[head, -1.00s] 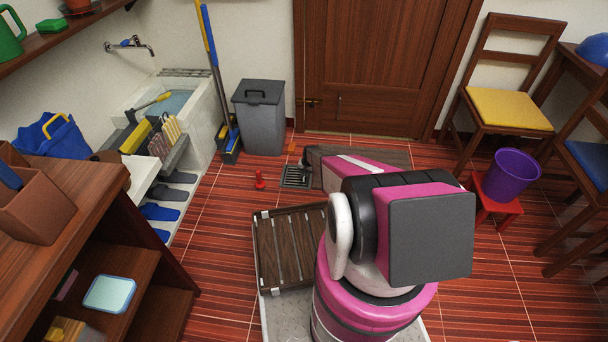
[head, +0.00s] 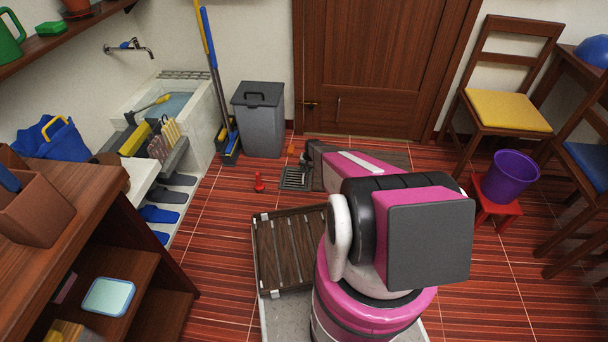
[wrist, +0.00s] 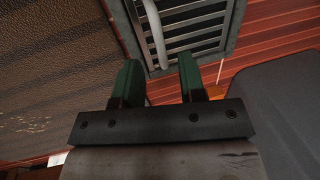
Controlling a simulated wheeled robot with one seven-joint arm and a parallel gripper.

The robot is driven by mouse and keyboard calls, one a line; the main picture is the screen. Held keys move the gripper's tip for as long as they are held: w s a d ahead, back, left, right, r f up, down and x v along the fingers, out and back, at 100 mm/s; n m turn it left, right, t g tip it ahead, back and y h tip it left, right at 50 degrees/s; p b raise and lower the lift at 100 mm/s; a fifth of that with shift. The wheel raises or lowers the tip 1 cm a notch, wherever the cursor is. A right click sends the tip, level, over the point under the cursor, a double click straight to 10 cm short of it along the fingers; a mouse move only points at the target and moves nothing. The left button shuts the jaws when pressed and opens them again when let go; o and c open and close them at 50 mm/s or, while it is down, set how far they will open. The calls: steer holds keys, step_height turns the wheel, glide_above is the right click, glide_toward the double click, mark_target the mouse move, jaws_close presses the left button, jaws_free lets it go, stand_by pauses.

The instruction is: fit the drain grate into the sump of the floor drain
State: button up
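The drain grate (wrist: 190,32) is a dark metal panel of parallel slats with a pale curved handle bar (wrist: 155,32), in the wrist view. A grey frame of the floor drain (wrist: 236,25) borders the slats. I cannot tell whether the grate sits flush. In the head view the slatted drain area (head: 296,178) is on the floor, left of my arm. My gripper (wrist: 160,75) has its two green fingers apart. My arm hides the gripper in the head view.
A brown mat (head: 395,157) lies before the door, beside the drain. A small red object (head: 259,182) stands left of the drain. A slatted wooden platform (head: 285,250) is nearer me. A grey bin (head: 260,118) stands behind. Red striped floor is open between them.

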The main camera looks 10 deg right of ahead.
steer(key=s+a+r+n, duration=0.1)
steer(key=s+r, duration=1)
steer(key=r, duration=0.4)
steer(key=s+a+r+n+h, duration=0.1)
steer(key=s+a+r, duration=0.1)
steer(key=s+r, duration=1)
steer(key=s+a+r+n+h, duration=0.1)
steer(key=s+a+r, duration=0.1)
steer(key=s+r, duration=1)
step_height(320, 180, up, 8)
steer(key=shift+a+f+n+g, duration=0.15)
steer(key=shift+n+g, duration=0.15)
steer(key=shift+g, duration=0.1)
